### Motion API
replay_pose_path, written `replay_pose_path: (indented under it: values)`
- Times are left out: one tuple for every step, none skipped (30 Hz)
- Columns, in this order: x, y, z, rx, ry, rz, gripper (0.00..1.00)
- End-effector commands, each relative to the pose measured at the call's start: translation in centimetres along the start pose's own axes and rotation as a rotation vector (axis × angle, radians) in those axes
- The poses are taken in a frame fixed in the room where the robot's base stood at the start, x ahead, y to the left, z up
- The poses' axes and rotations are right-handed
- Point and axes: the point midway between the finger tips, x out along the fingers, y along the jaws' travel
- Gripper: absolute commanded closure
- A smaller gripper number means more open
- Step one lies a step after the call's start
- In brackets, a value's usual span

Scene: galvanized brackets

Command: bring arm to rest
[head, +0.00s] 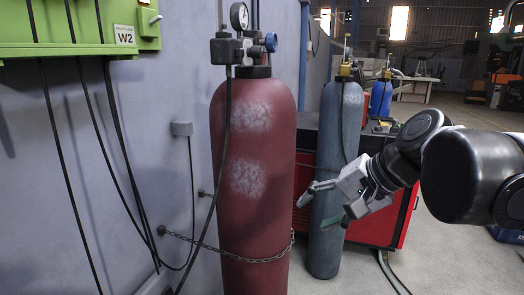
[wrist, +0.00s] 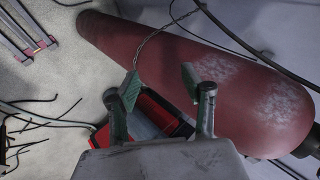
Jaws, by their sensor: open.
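My arm reaches in from the right in the head view. My gripper (head: 321,205) is open and empty, with its fingers pointing left toward the large dark red gas cylinder (head: 252,165). In the wrist view the two green-padded fingers of my gripper (wrist: 158,87) stand apart with nothing between them. The red cylinder (wrist: 215,75) lies across that view beyond the fingers. I cannot tell the exact gap between fingertips and cylinder.
A chain (head: 225,252) holds the red cylinder by the wall. A grey cylinder (head: 336,150) and a red cabinet (head: 390,215) stand behind my gripper. A green box (head: 75,28) with hanging black cables is at upper left. Open floor (head: 450,262) lies at lower right.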

Motion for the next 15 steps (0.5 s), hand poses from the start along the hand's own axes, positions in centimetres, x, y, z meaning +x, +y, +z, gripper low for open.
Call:
replay_pose_path:
  values:
    - [0.8, 2.5, 1.6, -0.058, 0.027, 0.052, 0.57]
    - [1.1, 3.9, 2.2, -0.094, 0.044, 0.086, 0.57]
    - [1.4, 5.7, 3.0, -0.143, 0.067, 0.129, 0.57]
    - [1.6, 7.1, 3.6, -0.180, 0.083, 0.163, 0.57]
    - [1.8, 8.4, 4.2, -0.219, 0.100, 0.195, 0.57]
    - [2.1, 10.2, 4.9, -0.270, 0.120, 0.238, 0.57]
    - [2.3, 11.5, 5.4, -0.308, 0.135, 0.268, 0.57]
    - [2.4, 12.7, 5.8, -0.344, 0.148, 0.298, 0.57]
    - [2.5, 14.2, 6.3, -0.392, 0.167, 0.336, 0.57]
    - [2.6, 15.2, 6.6, -0.425, 0.178, 0.362, 0.57]
    - [2.7, 16.1, 6.9, -0.457, 0.188, 0.386, 0.57]
    - [2.8, 17.2, 7.3, -0.495, 0.201, 0.415, 0.57]
    - [2.9, 17.9, 7.5, -0.519, 0.209, 0.434, 0.57]
    - [2.9, 18.6, 7.7, -0.542, 0.216, 0.451, 0.57]
    - [2.9, 19.2, 7.8, -0.567, 0.225, 0.470, 0.57]
